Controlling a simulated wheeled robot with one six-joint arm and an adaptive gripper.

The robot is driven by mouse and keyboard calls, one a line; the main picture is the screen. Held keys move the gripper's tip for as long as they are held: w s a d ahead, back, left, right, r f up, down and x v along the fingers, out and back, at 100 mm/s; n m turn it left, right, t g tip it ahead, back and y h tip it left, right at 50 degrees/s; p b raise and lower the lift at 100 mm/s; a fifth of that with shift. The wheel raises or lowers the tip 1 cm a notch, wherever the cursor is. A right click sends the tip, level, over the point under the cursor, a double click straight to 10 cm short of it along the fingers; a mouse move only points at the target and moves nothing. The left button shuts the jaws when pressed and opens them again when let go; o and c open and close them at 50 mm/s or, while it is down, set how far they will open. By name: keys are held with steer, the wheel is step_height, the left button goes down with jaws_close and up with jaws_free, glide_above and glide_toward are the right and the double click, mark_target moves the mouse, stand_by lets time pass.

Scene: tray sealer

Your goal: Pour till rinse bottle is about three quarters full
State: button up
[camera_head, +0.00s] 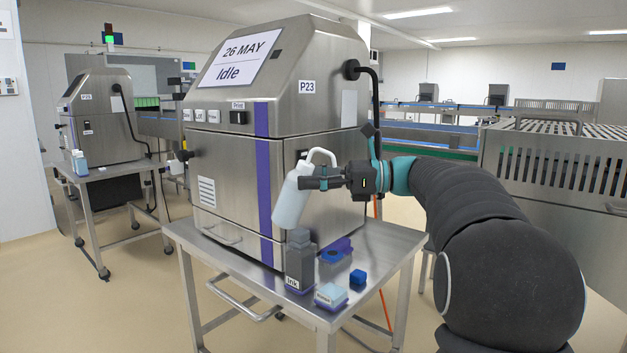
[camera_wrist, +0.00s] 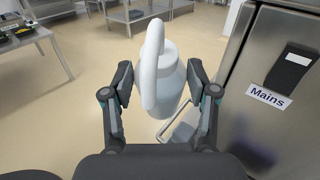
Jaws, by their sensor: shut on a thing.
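My gripper (camera_head: 322,181) is shut on a white bottle (camera_head: 291,200) with a curved white loop at its top. It holds the bottle tilted in front of the machine, above the dark bottle on the table. In the wrist view the white bottle (camera_wrist: 167,85) sits between my two fingers (camera_wrist: 158,90). A squat pale-blue container (camera_head: 330,293) with a small label stands on a purple base at the table's front edge. I cannot read that label, tell whether this is the rinse bottle, or see any liquid stream or level.
A dark grey bottle marked Ink (camera_head: 299,258) stands on the steel table (camera_head: 385,245). A small blue block (camera_head: 357,277) and a blue-purple holder (camera_head: 336,251) lie beside it. A second machine (camera_head: 95,115) is at left.

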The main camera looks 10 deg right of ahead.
steer(key=shift+w+a+f+t+y+b, duration=0.2)
steer(key=shift+y+b, duration=0.45)
steer(key=shift+b, duration=0.7)
steer(key=shift+s+a+f+t+y+b, duration=0.1)
steer(key=shift+f+t+y+b, duration=0.15)
steer(key=shift+y+b, duration=0.75)
steer(key=shift+r+b, duration=0.15)
steer(key=shift+b, duration=0.75)
